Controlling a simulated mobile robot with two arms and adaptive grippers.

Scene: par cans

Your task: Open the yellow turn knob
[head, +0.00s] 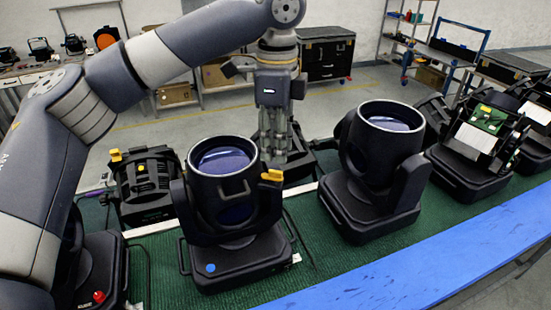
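A yellow turn knob (272,175) sits on the upper right side of the yoke of the black par can (223,190) at front centre. Another yellow knob (115,155) shows on the dark fixture (146,188) behind it to the left, which also has a smaller yellow spot on its face. My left gripper (277,150) points down behind and above the front par can's knob in the picture, apart from it. Its fingers look close together, but I cannot tell whether they are fully shut. No object shows in them. My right gripper is not in view.
Another black par can (382,165) stands to the right, with a fixture showing green boards (488,125) beyond it. The fixtures stand on a green surface (330,258) with a blue strip (430,262) along the front. A red knob (99,296) shows at lower left.

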